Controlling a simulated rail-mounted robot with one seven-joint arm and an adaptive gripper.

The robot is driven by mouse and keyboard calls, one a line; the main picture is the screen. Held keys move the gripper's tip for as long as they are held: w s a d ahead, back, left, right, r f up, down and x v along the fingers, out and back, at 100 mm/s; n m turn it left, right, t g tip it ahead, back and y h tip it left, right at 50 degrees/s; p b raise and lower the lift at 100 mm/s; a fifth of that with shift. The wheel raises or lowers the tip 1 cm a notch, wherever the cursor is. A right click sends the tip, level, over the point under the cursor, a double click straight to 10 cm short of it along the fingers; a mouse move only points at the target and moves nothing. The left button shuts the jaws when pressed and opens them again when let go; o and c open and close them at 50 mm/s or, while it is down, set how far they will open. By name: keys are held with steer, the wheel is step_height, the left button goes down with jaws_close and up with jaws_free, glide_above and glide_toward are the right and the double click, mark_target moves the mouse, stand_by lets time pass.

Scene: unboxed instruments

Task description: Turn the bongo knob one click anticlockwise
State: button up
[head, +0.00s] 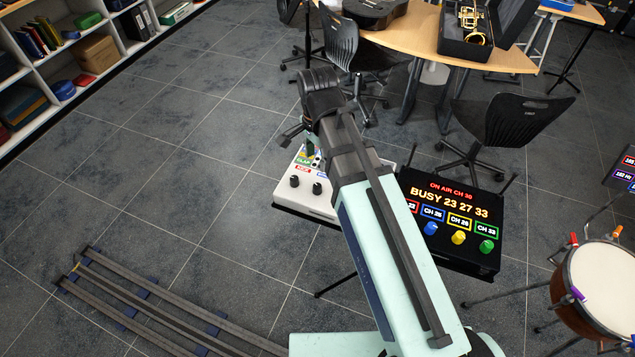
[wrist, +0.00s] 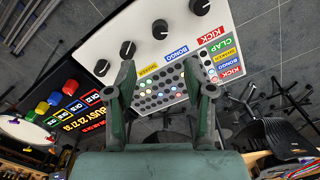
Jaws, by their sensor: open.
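The white drum machine (head: 290,194) stands on a stand, left of my forearm in the head view, which hides its right part. In the wrist view the white panel (wrist: 110,30) has a row of black knobs. The bongo knob (wrist: 159,26) is second from the right, by the blue BONGO label (wrist: 177,53). It appears to be the second visible knob in the head view (head: 317,188). My gripper (wrist: 160,72) is open and empty over the panel, its fingertips apart from the bongo knob.
The kick knob (wrist: 200,7) and shaker knob (wrist: 127,48) flank the bongo knob. A grid of round pads (wrist: 165,95) shows between my fingers. A black channel box (head: 455,260) with coloured knobs stands to the right. A drum (head: 605,285) is farther right.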

mark_target(317, 186)
step_height(317, 186, down, 12)
steer(key=p, duration=0.2)
steer(key=shift+f+p, duration=0.15)
steer(key=shift+p, duration=0.25)
jaws_close()
